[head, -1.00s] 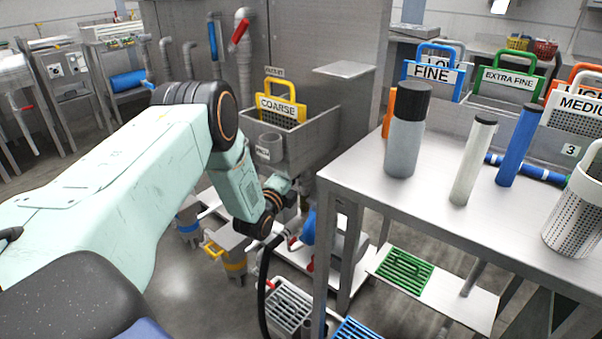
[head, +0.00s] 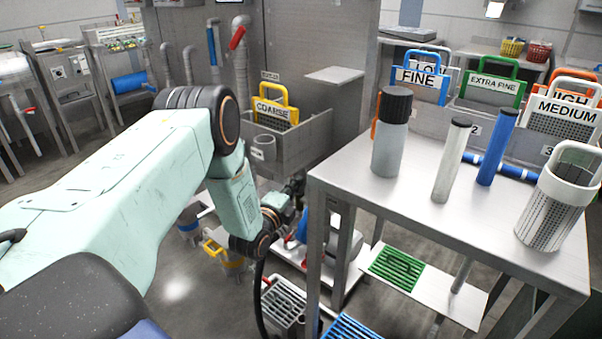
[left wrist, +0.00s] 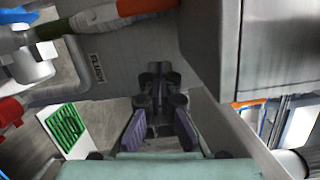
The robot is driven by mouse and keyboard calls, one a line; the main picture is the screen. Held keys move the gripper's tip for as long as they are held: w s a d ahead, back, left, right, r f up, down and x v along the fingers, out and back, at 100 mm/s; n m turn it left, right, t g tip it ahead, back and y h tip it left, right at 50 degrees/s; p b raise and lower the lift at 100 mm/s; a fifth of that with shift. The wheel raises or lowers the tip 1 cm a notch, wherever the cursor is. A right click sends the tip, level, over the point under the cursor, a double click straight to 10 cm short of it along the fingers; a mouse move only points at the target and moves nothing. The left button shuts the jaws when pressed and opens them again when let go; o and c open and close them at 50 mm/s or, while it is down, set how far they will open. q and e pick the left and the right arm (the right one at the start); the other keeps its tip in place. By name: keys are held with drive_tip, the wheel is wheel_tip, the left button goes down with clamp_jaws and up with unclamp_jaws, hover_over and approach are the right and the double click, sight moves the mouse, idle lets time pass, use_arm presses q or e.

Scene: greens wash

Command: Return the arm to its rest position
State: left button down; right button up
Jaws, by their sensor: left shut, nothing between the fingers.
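My left arm (head: 130,180) reaches in from the left in the head view and bends down at the elbow. Its left gripper (head: 297,187) is small and partly hard to make out, between the grey sink trough and the near steel table. In the left wrist view the left gripper (left wrist: 158,78) shows in the middle. Its fingers are together with nothing between them. It points toward a grey panel marked FLUSH (left wrist: 97,68). My right gripper is in neither view.
A steel table (head: 420,215) stands close on the right, holding a grey bottle (head: 390,145), a white tube (head: 450,165), a blue tube (head: 496,150) and a perforated basket (head: 550,210). A trough with a yellow COARSE screen (head: 278,110) is behind the gripper.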

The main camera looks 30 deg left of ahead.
use_arm(q)
drive_tip(key=s, duration=0.2)
drive_tip(key=s+p, duration=0.1)
drive_tip(key=s, duration=0.2)
drive_tip(key=shift+d+f, duration=0.1)
drive_tip(key=shift+d, duration=0.1)
